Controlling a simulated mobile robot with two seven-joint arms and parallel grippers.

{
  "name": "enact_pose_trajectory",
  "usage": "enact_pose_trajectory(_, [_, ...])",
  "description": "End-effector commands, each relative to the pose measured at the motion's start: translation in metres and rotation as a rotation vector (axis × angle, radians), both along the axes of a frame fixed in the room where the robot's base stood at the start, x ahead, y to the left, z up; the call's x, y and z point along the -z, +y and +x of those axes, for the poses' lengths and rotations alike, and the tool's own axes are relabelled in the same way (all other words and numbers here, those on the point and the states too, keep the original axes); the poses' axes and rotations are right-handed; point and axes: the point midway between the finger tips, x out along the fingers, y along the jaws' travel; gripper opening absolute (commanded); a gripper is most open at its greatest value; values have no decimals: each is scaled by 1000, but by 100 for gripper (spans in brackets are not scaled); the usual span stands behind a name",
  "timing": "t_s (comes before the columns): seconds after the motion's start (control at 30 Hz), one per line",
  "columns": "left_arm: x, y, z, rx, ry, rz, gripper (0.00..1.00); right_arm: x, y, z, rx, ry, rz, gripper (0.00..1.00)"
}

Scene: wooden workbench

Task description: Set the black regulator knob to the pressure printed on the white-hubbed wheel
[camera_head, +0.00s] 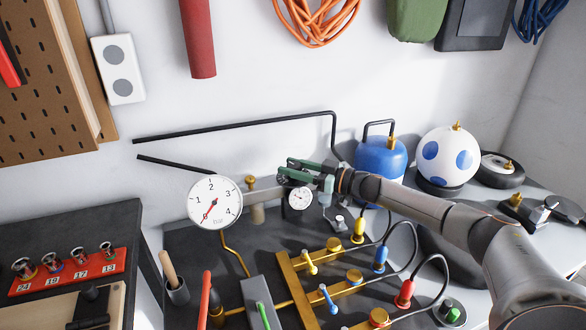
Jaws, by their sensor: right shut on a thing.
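My right gripper (288,168), with green fingers, reaches in from the right and is shut on the black regulator knob (284,179) at the regulator above the bench. The fingers hide most of the knob. A large white dial gauge (222,195), marked 1 to 4 bar, stands left of it; its red needle points down-left, below the 1. A small dial (300,198) sits just under the gripper. The white-hubbed wheel (488,175), a black tyre, lies at the far right; its printed pressure is too small to read. My left gripper is not in view.
A blue tank (381,157) and a white ball with blue spots (449,156) stand behind my right arm. Brass manifold bars (350,290) with coloured fittings and black hoses fill the front. A red numbered rack (68,272) is at left.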

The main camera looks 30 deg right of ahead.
Motion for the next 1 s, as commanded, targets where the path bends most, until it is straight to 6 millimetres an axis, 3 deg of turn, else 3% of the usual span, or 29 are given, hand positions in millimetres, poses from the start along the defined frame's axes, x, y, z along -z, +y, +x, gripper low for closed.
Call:
enact_pose_trajectory(0.3, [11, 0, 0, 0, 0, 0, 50, 1, -1, 1, -99, -1, 1, 0])
enact_pose_trajectory(0.8, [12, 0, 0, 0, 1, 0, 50, 1, 1, 0, -118, 0, 0, 0])
enact_pose_trajectory(0.83, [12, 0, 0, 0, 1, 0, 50, 1, 1, 0, -118, 0, 0, 48])
enact_pose_trajectory(1.0, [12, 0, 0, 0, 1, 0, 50, 1, 1, 0, -118, 0, 0, 68])
